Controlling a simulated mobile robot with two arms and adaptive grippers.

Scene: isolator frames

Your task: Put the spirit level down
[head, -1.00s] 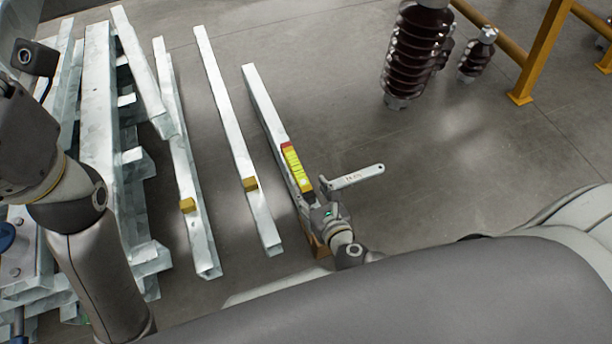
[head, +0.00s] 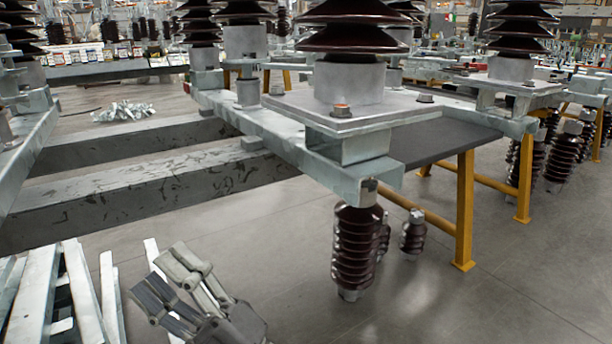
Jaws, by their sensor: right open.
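The spirit level is not visible in the head view now. My right gripper (head: 160,278) shows at the lower left of the view, with its grey fingers apart and nothing seen between them. It is in front of pale galvanized steel bars (head: 82,290) and covers part of them. My left gripper is not in view.
A steel frame (head: 270,128) carrying large brown ribbed insulators (head: 352,38) fills the upper middle. A dark table (head: 440,140) with yellow legs stands at the right. Grey floor (head: 420,310) is clear at the lower right.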

